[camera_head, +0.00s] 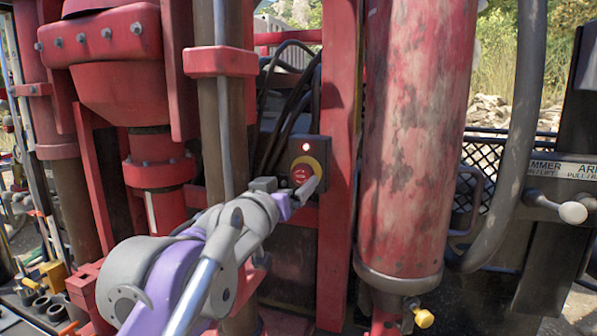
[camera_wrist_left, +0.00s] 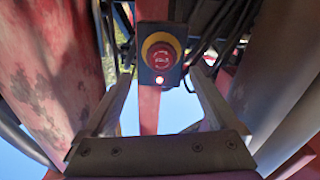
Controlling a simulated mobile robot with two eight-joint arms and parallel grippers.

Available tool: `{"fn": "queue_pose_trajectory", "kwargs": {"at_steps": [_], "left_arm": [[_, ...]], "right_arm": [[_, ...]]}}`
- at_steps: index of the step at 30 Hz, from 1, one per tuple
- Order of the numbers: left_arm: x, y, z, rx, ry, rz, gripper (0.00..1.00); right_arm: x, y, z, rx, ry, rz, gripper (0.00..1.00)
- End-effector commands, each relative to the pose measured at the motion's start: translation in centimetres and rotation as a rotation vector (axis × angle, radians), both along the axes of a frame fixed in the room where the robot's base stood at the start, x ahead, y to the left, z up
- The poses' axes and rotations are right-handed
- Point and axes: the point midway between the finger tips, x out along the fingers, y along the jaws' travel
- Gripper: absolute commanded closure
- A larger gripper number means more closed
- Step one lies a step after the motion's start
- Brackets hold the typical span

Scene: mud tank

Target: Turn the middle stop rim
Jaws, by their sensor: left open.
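The stop is a red mushroom button (camera_head: 301,174) with a yellow ring (camera_head: 314,161) around it, on a dark box fixed beside a red upright beam. A red light glows above it in the head view. In the wrist view the red button (camera_wrist_left: 161,56) faces the camera, with its yellow ring (camera_wrist_left: 147,43) and dark box. My left gripper (camera_head: 297,183) is open in front of the button, its fingers spread to either side. Nothing is between them, and contact with the rim cannot be told. My right gripper is not in view.
A large worn red cylinder (camera_head: 414,130) stands right of the box. Black hoses (camera_head: 285,115) hang behind and left of it. A brown pipe with a red collar (camera_head: 221,62) stands to the left. A lever with a white knob (camera_head: 572,212) sits far right.

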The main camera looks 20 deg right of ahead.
Motion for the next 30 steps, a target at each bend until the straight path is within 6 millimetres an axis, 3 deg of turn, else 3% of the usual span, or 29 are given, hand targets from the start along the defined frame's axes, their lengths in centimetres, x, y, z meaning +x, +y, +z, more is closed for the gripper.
{"fn": "queue_pose_trajectory", "kwargs": {"at_steps": [3, 9, 21, 30], "left_arm": [[2.0, -1.3, 0.3, 0.0, -0.002, 0.0, 0.07], [4.0, -2.7, 0.2, 0.0, 0.0, 0.0, 0.07], [4.7, -3.2, 0.0, 0.001, 0.001, 0.001, 0.07], [4.7, -3.1, 0.0, 0.001, 0.001, 0.001, 0.59]], "right_arm": [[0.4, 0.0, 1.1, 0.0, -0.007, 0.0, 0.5], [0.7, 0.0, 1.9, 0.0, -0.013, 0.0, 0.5], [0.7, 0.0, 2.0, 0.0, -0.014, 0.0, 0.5], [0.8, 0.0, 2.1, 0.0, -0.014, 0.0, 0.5]]}}
